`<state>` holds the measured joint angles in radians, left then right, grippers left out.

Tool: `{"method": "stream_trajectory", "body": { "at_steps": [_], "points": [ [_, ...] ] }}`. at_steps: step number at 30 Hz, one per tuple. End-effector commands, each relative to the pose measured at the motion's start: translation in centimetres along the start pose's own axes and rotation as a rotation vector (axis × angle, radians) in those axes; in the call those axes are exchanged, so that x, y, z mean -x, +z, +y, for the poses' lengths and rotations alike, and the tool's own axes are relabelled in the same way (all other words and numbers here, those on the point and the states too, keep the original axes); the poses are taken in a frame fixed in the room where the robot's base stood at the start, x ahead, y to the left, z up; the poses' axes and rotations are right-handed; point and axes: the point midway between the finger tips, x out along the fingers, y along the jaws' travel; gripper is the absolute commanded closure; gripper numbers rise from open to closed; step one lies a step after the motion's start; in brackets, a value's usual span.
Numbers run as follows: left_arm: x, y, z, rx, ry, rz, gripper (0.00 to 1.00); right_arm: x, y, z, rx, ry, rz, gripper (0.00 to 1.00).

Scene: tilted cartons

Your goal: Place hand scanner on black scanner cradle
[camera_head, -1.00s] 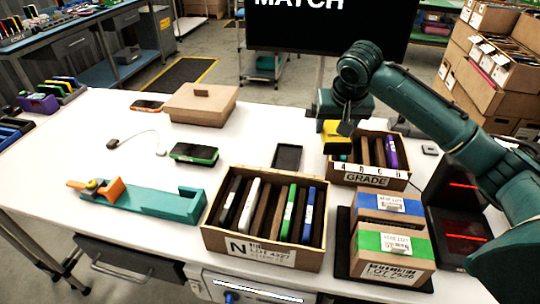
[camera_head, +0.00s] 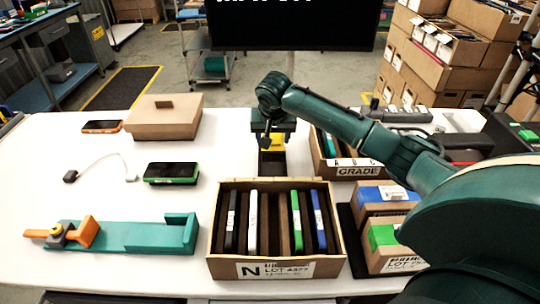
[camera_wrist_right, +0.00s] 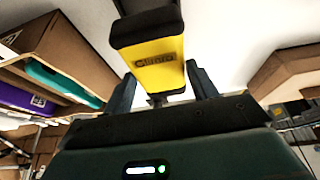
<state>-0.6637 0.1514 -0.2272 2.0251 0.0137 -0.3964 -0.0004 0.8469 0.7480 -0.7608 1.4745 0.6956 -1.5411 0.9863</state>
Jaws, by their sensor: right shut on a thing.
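The yellow and black hand scanner (camera_wrist_right: 160,68) is between the two fingers of my right gripper (camera_wrist_right: 160,88) in the right wrist view. Its yellow middle carries dark lettering. In the head view the right gripper (camera_head: 270,140) points down above the table, with the yellow of the scanner (camera_head: 273,145) just below it. A dark flat item (camera_head: 271,166) shows directly below the scanner, behind the lot carton. I cannot tell whether it is the black scanner cradle or how far above it the scanner is. My left gripper is not in view.
The lot carton (camera_head: 276,268) with upright devices stands in front, and the GRADE carton (camera_head: 356,172) stands right of the scanner. A green-edged phone (camera_head: 171,172), teal fixture (camera_head: 130,235) and brown box (camera_head: 164,120) lie left. My arm covers the table's right side.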

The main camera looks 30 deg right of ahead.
Motion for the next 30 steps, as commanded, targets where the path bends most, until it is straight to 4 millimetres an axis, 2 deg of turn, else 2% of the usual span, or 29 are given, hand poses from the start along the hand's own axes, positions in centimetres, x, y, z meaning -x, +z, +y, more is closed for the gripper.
{"method": "stream_trajectory", "body": {
  "at_steps": [5,13,26,27,30],
  "points": [
    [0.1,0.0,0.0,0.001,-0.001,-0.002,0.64,-1.6,0.7,0.0,0.001,-0.001,0.001,0.60],
    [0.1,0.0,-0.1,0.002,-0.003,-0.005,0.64,-5.2,2.2,-0.1,0.001,-0.001,0.001,0.60],
    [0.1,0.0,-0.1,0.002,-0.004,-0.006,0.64,-5.8,2.5,-0.1,0.001,-0.003,0.002,0.60],
    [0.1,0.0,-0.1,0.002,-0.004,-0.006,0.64,-5.8,2.5,0.0,0.002,-0.002,0.001,0.39],
    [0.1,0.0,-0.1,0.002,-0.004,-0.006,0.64,-5.8,2.5,0.0,0.002,-0.002,0.001,0.31]
  ]
}}
